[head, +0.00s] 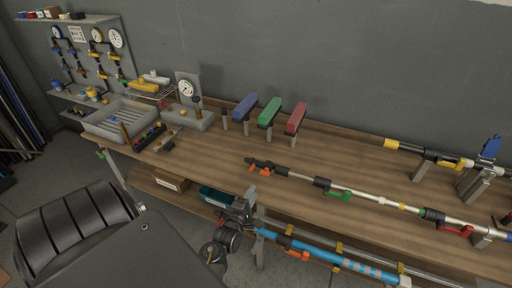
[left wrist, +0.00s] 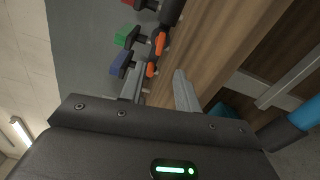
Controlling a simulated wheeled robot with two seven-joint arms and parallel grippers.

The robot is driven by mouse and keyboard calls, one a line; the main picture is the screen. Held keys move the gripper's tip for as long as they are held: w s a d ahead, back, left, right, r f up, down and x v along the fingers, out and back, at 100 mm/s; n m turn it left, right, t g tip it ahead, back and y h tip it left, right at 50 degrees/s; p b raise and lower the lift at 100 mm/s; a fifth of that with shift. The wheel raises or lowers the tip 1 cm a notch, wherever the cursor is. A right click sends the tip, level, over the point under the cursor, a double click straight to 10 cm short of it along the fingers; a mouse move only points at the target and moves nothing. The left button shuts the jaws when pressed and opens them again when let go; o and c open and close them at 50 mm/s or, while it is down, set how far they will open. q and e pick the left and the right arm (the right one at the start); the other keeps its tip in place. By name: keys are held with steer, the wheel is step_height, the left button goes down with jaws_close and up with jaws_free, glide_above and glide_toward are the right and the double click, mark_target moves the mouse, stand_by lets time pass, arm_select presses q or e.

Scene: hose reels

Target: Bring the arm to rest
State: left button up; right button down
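My left arm comes in from the lower left of the head view. Its gripper (head: 246,201) is in front of the workbench's (head: 340,165) front edge, near the lower shelf. In the left wrist view the two grey fingers of the left gripper (left wrist: 160,84) stand apart with nothing between them, and the wooden bench shows beyond. The gripper touches nothing that I can make out. My right gripper is in neither view.
A long pole (head: 365,197) with coloured handles lies along the bench. Blue (head: 245,107), green (head: 270,110) and red (head: 296,118) blocks stand behind it. A blue pipe (head: 325,256) runs along the front, close to my gripper. A grey tray (head: 118,120) is at left.

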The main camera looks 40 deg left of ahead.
arm_select(q)
steer(key=shift+s+d, duration=0.15)
steer(key=shift+s, duration=0.25)
stand_by(0.3)
